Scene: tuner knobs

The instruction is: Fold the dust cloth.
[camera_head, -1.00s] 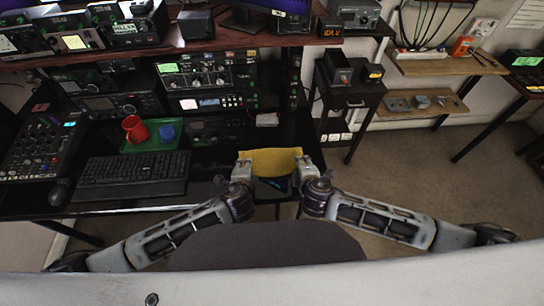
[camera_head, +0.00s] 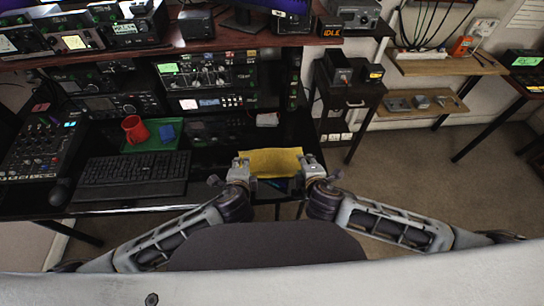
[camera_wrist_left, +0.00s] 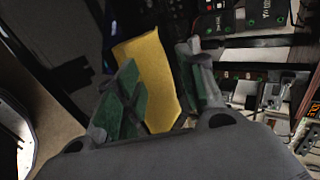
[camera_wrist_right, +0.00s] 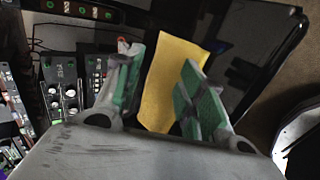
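The yellow dust cloth (camera_head: 272,163) lies spread near the front edge of the black desk in the head view. It also shows between and beyond the fingers in the left wrist view (camera_wrist_left: 150,72) and the right wrist view (camera_wrist_right: 176,75). My left gripper (camera_head: 242,165) is at the cloth's left end, its green-padded fingers apart (camera_wrist_left: 160,90). My right gripper (camera_head: 306,166) is at the cloth's right end, its fingers also apart (camera_wrist_right: 160,85). I cannot tell whether either gripper's fingers touch the cloth.
A keyboard (camera_head: 133,176) and a green tray (camera_head: 152,144) with a red mug (camera_head: 135,129) and a blue item (camera_head: 167,132) are left of the cloth. Radio gear stands behind.

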